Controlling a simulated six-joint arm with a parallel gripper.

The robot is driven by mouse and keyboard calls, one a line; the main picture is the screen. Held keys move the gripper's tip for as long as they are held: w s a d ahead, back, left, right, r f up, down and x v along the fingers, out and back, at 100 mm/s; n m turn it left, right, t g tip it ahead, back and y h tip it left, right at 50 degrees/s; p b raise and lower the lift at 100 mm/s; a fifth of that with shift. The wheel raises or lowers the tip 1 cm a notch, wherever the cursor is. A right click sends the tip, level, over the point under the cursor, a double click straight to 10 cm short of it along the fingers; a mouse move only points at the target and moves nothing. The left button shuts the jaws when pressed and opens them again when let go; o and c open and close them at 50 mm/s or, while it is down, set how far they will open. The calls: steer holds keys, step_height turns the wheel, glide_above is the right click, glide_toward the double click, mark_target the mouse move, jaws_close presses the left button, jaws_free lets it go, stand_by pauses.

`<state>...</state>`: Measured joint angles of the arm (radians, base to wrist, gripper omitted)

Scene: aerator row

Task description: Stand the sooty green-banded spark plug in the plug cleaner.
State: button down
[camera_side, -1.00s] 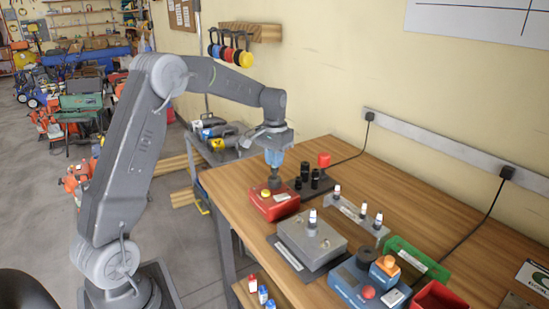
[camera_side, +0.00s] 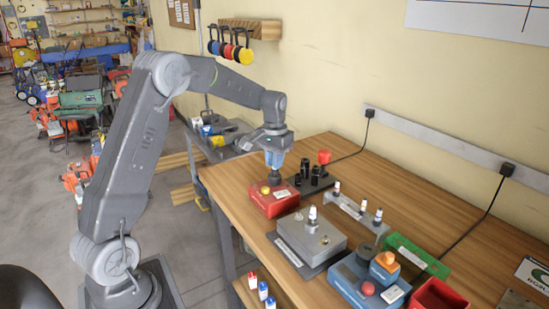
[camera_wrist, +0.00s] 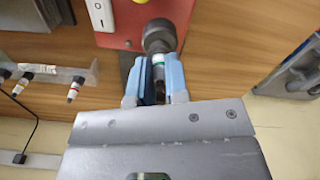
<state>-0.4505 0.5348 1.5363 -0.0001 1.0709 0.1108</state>
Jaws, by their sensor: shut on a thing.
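My gripper (camera_side: 275,159) is shut on the green-banded spark plug (camera_wrist: 158,62), upright between the blue fingers in the wrist view (camera_wrist: 157,85). The plug's white body and green band show there, with a darker part nearer the wrist. The plug cleaner looks to be the red box (camera_side: 268,204) with a yellow button and a dark round port (camera_side: 275,181); it also shows in the wrist view (camera_wrist: 116,30). The plug is lined up with the port (camera_wrist: 159,35), and its far end meets or enters it. How deep it sits is hidden.
A black block with dark sockets (camera_side: 314,187) stands close behind the red box. A grey block holding a white plug (camera_side: 297,236) is in front. A rack with plugs (camera_side: 352,214), a blue device (camera_side: 350,277) and a green tray (camera_side: 408,247) stand to the right.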

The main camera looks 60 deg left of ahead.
steer(key=shift+f, duration=0.35)
steer(key=c, duration=1)
jaws_free()
steer(key=shift+c, duration=0.2)
steer(key=shift+r, duration=3.5)
